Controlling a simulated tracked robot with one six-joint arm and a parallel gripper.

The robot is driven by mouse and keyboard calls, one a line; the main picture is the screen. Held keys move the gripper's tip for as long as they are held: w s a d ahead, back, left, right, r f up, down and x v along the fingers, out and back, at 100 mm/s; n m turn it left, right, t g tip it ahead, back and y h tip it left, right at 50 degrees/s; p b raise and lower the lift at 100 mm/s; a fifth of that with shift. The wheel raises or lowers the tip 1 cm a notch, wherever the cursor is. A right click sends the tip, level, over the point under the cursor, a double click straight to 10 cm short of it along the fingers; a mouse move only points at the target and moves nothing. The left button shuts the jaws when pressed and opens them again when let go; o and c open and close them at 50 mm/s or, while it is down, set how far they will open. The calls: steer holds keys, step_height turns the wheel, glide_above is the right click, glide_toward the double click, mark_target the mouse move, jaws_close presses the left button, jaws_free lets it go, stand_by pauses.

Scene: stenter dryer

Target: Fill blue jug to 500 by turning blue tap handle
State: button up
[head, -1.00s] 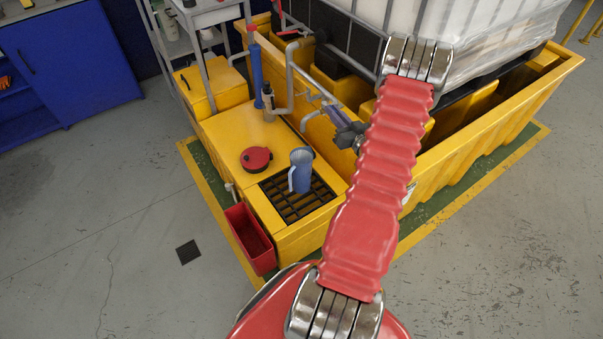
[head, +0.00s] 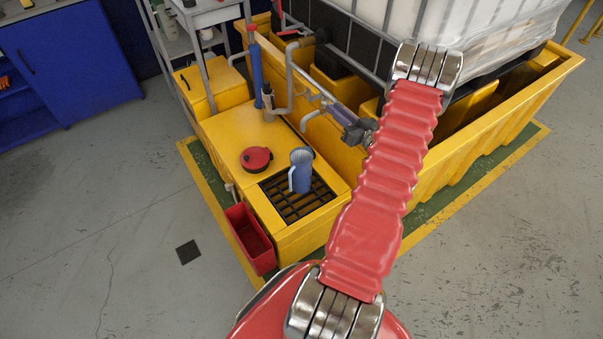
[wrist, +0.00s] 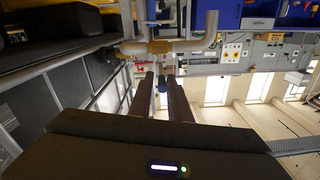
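The blue jug (head: 300,178) stands upright on the dark drain grate, its pale open mouth facing up. The tap spout (head: 312,120) is on grey pipework above and behind the jug. My gripper (head: 340,112) is beside this pipework, right of the spout. In the wrist view, the two dark fingers of my gripper (wrist: 161,78) stand apart with a narrow gap. A small blue part (wrist: 162,86), perhaps the tap handle, shows in that gap; contact with it is not clear. The jug's fill level and any water stream are too small to make out.
The grate (head: 321,201) is set in a yellow platform (head: 235,125). A red lid-like object (head: 257,159) lies left of the jug. A red bin (head: 248,238) hangs at the platform's front. A blue upright pipe (head: 256,72) stands behind. A white tank (head: 470,25) is at the right.

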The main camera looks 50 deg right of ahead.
steer(key=o, duration=0.3)
steer(key=shift+f, duration=0.1)
steer(key=shift+s+a, duration=0.5)
steer(key=shift+s, duration=1.75)
steer(key=shift+s+a, duration=0.45)
steer(key=shift+s, duration=1.85)
steer(key=shift+s+a, duration=0.5)
steer(key=shift+s, duration=1.75)
steer(key=shift+s, duration=0.1)
steer(key=s+a, duration=0.1)
steer(key=s, duration=0.8)
steer(key=s+a, duration=0.1)
steer(key=s, duration=0.3)
steer(key=shift+s+a, duration=0.2)
steer(key=shift+a, duration=0.15)
